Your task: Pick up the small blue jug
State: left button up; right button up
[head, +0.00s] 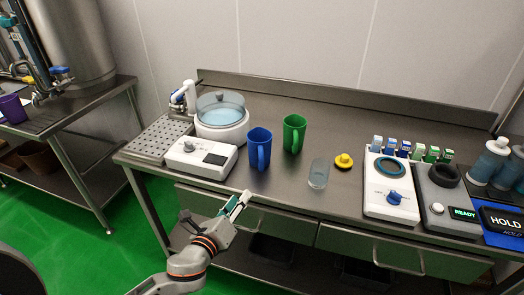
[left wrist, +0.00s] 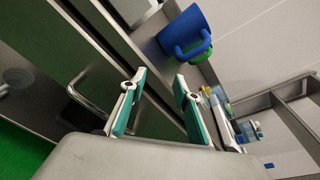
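The small blue jug (head: 257,146) stands upright on the steel worktop, its handle facing the front. It also shows in the left wrist view (left wrist: 181,33), beyond the fingertips. My left gripper (head: 236,205) is in front of the worktop's front edge, below the jug in the head view and apart from it. In the left wrist view its two fingers (left wrist: 160,84) are spread with nothing between them. My right gripper is not in view.
A green jug (head: 294,131) stands right of the blue one. A white control box (head: 200,158) and a lidded round bath (head: 221,122) are left of it. A clear beaker (head: 318,174) and yellow item (head: 344,161) stand to the right. Drawers (head: 250,217) are below the worktop edge.

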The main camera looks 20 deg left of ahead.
aim_at(260, 165)
pick_arm(q)
jog(key=w+r+m, duration=0.1)
jog(key=m, duration=0.1)
jog(key=w+d+r+m+h, duration=0.1)
jog(key=r+m, duration=0.1)
jog(key=m, duration=0.1)
jog(key=w+d+r+m+t+h, duration=0.1)
jog(key=w+m, duration=0.1)
jog(key=m, duration=0.1)
jog(key=shift+r, duration=0.4)
jog(key=shift+w+d+r+m+h, duration=0.1)
jog(key=shift+w+d+m+h, duration=0.05)
jog(key=shift+m, duration=0.35)
jog(key=shift+w+d+m+h, duration=0.1)
jog(key=shift+m+h, duration=0.05)
jog(key=shift+m, duration=0.35)
jog(key=shift+x, duration=0.95)
jog(key=x, duration=0.5)
jog(key=shift+w+a+r+p, duration=0.15)
jog(key=shift+w+r+p, duration=0.15)
jog(key=shift+w+p, duration=0.1)
grip_shut()
